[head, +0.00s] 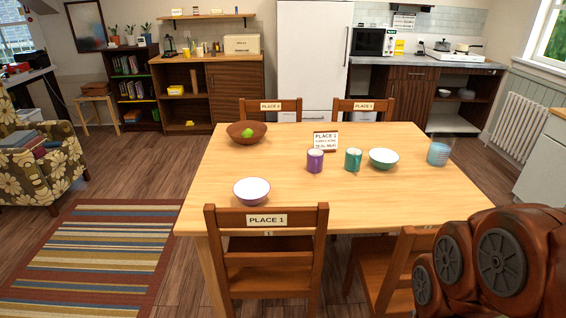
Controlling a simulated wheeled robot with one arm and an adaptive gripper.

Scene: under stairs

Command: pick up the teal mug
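The teal mug (353,159) stands upright on the wooden dining table (240,176), right of the middle. A purple mug (315,161) stands to its left, and a green bowl with a pale inside (383,158) sits close on its right. A white sign reading "PLACE 1" (326,140) stands behind the two mugs; its smaller lines seem to mention a teal mug. My brown arm fills the lower right corner. My gripper is out of view.
The table also holds a brown bowl with green fruit (246,132), a white bowl (251,191) and a blue-tinted glass (438,153). Chairs, one labelled "PLACE 1" (266,220), block the near edge. Floor with a striped rug (100,245) lies open at left.

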